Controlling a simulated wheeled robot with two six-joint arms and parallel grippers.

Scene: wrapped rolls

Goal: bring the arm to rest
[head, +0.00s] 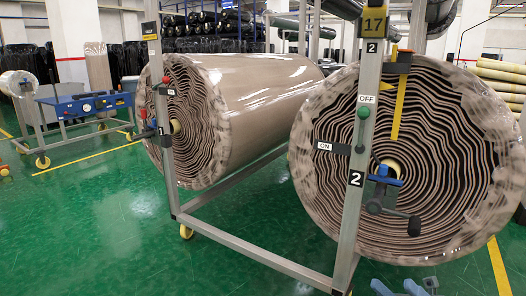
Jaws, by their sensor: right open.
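My right gripper (397,286) shows at the bottom edge, right of centre, with only its fingertips in the picture. Its two blue-grey fingers stand apart with nothing between them. The rest of that arm is cut off by the frame. The gripper appears below the large right-hand wrapped roll (455,160), with no contact visible. My left gripper is not in the picture.
A second wrapped roll (262,100) lies left of it on a grey metal frame (260,258). A blue cart (85,104) stands far left. Green floor (95,230) is clear at lower left.

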